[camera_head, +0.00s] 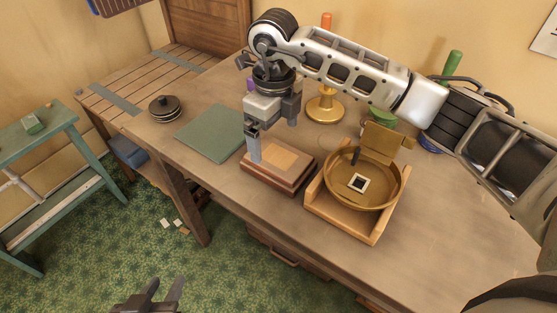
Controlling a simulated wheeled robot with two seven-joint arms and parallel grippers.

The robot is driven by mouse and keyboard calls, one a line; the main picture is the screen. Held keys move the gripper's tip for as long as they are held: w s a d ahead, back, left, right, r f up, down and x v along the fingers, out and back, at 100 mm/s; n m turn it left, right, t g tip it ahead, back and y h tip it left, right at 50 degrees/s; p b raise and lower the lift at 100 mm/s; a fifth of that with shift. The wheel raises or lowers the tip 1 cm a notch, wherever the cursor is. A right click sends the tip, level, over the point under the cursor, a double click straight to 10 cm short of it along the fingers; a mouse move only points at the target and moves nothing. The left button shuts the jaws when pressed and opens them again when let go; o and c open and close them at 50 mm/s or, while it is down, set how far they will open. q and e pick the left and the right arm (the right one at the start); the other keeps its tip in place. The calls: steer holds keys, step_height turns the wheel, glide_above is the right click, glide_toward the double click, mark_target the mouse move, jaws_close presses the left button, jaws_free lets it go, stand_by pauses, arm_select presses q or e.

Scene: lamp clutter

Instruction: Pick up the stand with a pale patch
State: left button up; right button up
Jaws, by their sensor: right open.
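A reddish-brown wooden stand (281,184) with a pale tan patch (277,161) on its top lies near the table's front edge. My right gripper (273,141) is open above the stand, pointing down. One finger reaches down at the stand's left back corner; I cannot tell whether it touches. The other finger is higher in the picture, behind the stand. Nothing is between the fingers. My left gripper (163,290) is open and empty, low over the floor at the bottom edge, away from the table.
Right of the stand, a wooden tray (346,231) holds a round brass dish (333,197). A brass lamp base (325,108) stands behind. A green mat (212,133) and a dark lidded pot (165,106) lie left. The table's front right is clear.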

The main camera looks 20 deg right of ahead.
mark_target(278, 156)
steer(key=shift+s+d+f, duration=0.1)
steer(key=shift+d+f, duration=0.05)
steer(key=shift+f, duration=1.65)
steer(key=shift+s+d+f, duration=0.1)
steer(key=shift+d+f, duration=0.05)
steer(key=shift+f, duration=1.6)
steer(key=shift+r, duration=0.1)
steer(key=c, duration=1)
